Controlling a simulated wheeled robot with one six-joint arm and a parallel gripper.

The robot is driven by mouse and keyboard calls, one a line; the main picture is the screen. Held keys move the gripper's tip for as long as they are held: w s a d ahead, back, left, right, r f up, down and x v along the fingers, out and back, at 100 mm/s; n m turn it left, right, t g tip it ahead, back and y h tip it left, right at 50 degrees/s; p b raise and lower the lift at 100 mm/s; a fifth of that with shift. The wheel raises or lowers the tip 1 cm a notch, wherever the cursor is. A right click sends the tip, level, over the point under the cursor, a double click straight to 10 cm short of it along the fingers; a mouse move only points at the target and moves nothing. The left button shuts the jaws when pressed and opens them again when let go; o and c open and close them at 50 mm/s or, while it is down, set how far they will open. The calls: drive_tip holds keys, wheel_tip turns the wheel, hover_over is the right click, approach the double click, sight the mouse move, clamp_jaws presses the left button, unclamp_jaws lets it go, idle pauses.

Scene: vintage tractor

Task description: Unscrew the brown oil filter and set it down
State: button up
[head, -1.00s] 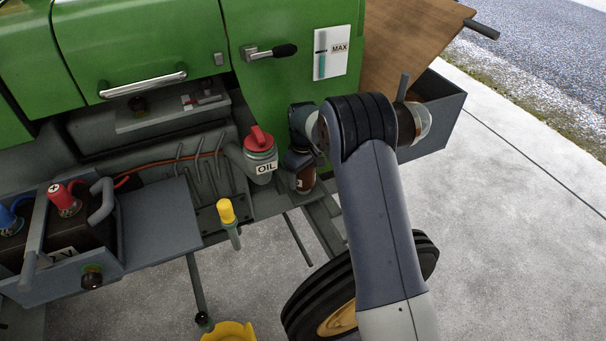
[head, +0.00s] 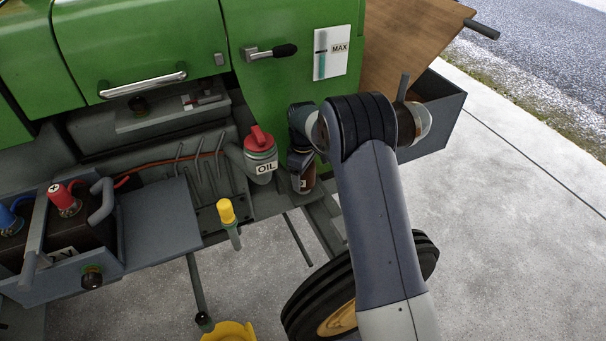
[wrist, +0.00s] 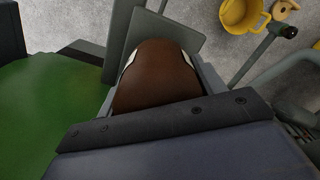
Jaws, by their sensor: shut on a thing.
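The brown oil filter (head: 308,180) is a dark brown cylinder with a pale label, low on the tractor's side, right of the red-capped OIL filler. In the wrist view the filter (wrist: 158,75) fills the space between the two fingers. My gripper (wrist: 163,60) is shut on it, one finger on each side. In the head view my gripper (head: 300,158) is at the filter's upper part, partly hidden by my own arm. The filter's mounting end is hidden, so I cannot tell whether it is still threaded on.
The OIL filler (head: 260,152) stands close on the left, with a yellow-topped dipstick (head: 226,211) beyond it. A yellow pan (head: 230,332) is on the floor. A grey box (head: 445,105) and a wheel (head: 425,262) are to the right. Concrete floor is open at far right.

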drive_tip(key=shift+n, duration=0.9)
drive_tip(key=o, duration=0.5)
drive_tip(key=shift+m, duration=0.9)
drive_tip(key=shift+m, duration=0.8)
